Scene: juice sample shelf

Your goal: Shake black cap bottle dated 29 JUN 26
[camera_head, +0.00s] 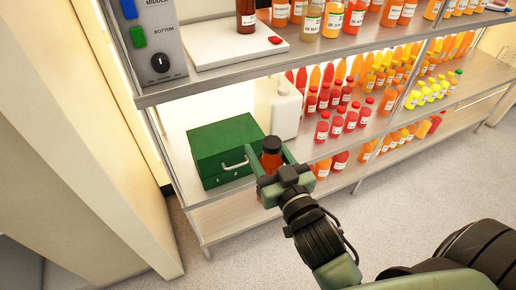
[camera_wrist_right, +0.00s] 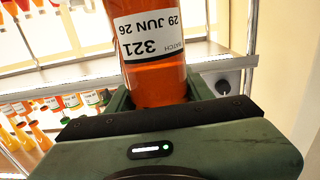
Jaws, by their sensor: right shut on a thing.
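My right gripper (camera_head: 270,166) is shut on a bottle (camera_head: 271,158) of orange-red juice with a black cap. In the head view it holds the bottle in front of the shelf, beside the green box, with the cap up. The right wrist view shows the bottle (camera_wrist_right: 155,88) between the green fingers. Its white label (camera_wrist_right: 150,36) appears upside down there and reads batch 321 with a JUN 26 date; the day looks like 29. My left gripper is not in view.
A green box (camera_head: 212,140) with a handle and a white jug (camera_head: 285,108) stand on the middle shelf. Several juice bottles fill the shelves to the right. A white plate (camera_head: 222,52) bears another bottle above. A control panel (camera_head: 155,45) is at upper left. Floor in front is clear.

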